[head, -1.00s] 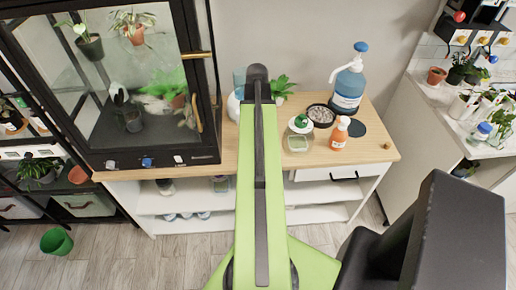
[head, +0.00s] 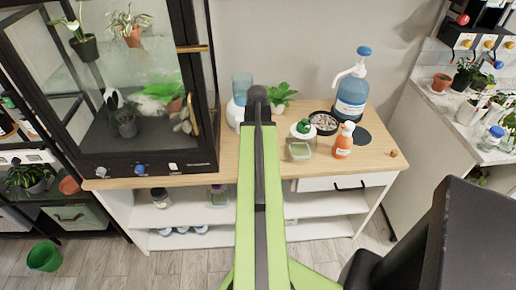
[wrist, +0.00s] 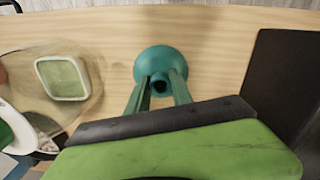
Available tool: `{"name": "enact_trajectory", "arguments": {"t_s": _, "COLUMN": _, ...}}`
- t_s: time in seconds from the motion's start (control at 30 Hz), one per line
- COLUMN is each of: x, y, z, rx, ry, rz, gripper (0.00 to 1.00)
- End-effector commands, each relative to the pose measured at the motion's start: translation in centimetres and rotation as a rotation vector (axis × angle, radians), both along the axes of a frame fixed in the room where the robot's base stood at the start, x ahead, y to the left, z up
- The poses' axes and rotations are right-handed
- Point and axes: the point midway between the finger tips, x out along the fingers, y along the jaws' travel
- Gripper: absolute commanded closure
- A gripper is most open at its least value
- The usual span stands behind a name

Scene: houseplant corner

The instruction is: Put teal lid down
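The teal lid (wrist: 160,58) shows in the wrist view as a round, dished piece with a small dark-centred hub. My gripper (wrist: 163,78) has its two greenish fingers on either side of that hub, closed on it. The pale wooden tabletop (wrist: 225,50) lies behind the lid; whether the lid touches it cannot be told. In the head view my arm reaches over the wooden table (head: 225,155) and hides both the gripper and the lid.
A glass cabinet (head: 140,160) stands left. Right of my arm are a green-knobbed jar (head: 300,142), an orange bottle (head: 344,142), a pebble dish (head: 323,123) and a blue pump bottle (head: 351,98). A plant (head: 279,95) stands behind. Bare wood shows at the table's front right.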

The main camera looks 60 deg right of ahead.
Motion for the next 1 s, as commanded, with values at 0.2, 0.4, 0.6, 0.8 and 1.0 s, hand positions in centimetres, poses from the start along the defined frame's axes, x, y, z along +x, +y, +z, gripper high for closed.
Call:
{"name": "enact_trajectory", "arguments": {"t_s": 0.2, "x": 0.0, "y": 0.0, "z": 0.0, "rx": 0.000, "ry": 0.000, "rz": 0.000, "gripper": 0.53}}
{"name": "enact_trajectory", "arguments": {"t_s": 0.4, "x": 0.0, "y": 0.0, "z": 0.1, "rx": 0.000, "ry": 0.000, "rz": -0.001, "gripper": 0.53}}
{"name": "enact_trajectory", "arguments": {"t_s": 0.6, "x": 0.0, "y": 0.0, "z": 1.3, "rx": 0.000, "ry": 0.000, "rz": -0.001, "gripper": 0.53}}
{"name": "enact_trajectory", "arguments": {"t_s": 0.8, "x": 0.0, "y": 0.0, "z": 4.9, "rx": 0.000, "ry": 0.000, "rz": -0.001, "gripper": 0.53}}
{"name": "enact_trajectory", "arguments": {"t_s": 1.0, "x": 0.0, "y": 0.0, "z": 9.5, "rx": 0.000, "ry": 0.000, "rz": -0.002, "gripper": 0.53}}
